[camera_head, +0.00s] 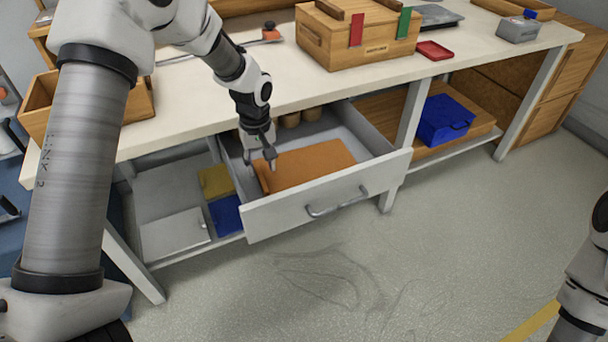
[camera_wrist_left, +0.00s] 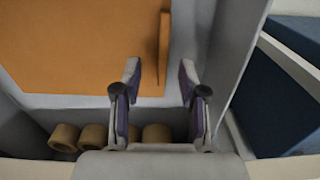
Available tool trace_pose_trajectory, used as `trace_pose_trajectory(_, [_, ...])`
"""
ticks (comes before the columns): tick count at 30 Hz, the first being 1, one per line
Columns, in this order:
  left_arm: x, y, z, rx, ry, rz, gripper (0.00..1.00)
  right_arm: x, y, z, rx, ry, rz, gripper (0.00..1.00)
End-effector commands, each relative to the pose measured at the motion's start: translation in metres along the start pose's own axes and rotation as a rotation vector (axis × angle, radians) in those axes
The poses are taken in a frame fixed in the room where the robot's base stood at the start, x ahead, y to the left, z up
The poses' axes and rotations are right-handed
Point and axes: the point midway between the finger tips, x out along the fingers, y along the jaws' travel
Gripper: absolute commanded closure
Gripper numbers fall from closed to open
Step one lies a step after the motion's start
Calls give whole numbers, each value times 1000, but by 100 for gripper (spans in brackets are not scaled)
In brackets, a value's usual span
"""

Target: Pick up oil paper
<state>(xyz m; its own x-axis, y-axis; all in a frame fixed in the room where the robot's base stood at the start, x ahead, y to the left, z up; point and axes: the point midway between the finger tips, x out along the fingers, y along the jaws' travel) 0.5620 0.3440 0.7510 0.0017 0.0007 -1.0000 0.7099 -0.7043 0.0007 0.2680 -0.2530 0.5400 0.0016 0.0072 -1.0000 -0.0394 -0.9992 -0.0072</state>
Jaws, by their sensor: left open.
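The oil paper (camera_head: 312,164) is an orange-brown sheet lying flat in an open grey drawer (camera_head: 290,213) under the workbench. Its left edge is turned up, and that raised edge shows in the left wrist view (camera_wrist_left: 164,52). My left gripper (camera_head: 261,163) reaches down into the drawer at the left end of the sheet. In the left wrist view its two fingers (camera_wrist_left: 157,85) are apart, with nothing held between them. The raised edge lies just beyond the gap between the fingertips. Of my right arm only part shows at the right edge; its gripper is out of view.
Several brown rolls (camera_wrist_left: 95,137) stand at the drawer's back. The drawer's side wall (camera_wrist_left: 222,60) is close to the left gripper. The bench top (camera_head: 200,98) overhangs the drawer. A wooden box (camera_head: 345,50) stands on it, and a blue box (camera_head: 446,120) sits on the lower shelf.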

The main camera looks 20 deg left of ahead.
Motion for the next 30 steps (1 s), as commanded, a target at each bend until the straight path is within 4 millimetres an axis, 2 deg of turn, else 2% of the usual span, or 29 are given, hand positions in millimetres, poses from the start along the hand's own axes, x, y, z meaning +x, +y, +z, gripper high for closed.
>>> trace_pose_trajectory(6, [40, -5, 0, -1, -3, -2, 58, 6, 0, 0, 0, 0, 0, 60])
trace_pose_trajectory(14, [45, -5, -1, -1, 0, 1, 58, 6, 0, 0, 0, 0, 0, 60])
trace_pose_trajectory(15, [45, -5, -1, -1, 0, 1, 72, 6, 0, 0, 0, 0, 0, 60])
trace_pose_trajectory(17, [45, -5, -1, -1, 0, 1, 94, 6, 0, 0, 0, 0, 0, 60])
trace_pose_trajectory(18, [45, -5, -1, -1, 0, 1, 100, 6, 0, 0, 0, 0, 0, 60])
trace_pose_trajectory(30, [44, -5, 0, -1, -1, 0, 100, 6, 0, 0, 0, 0, 0, 60])
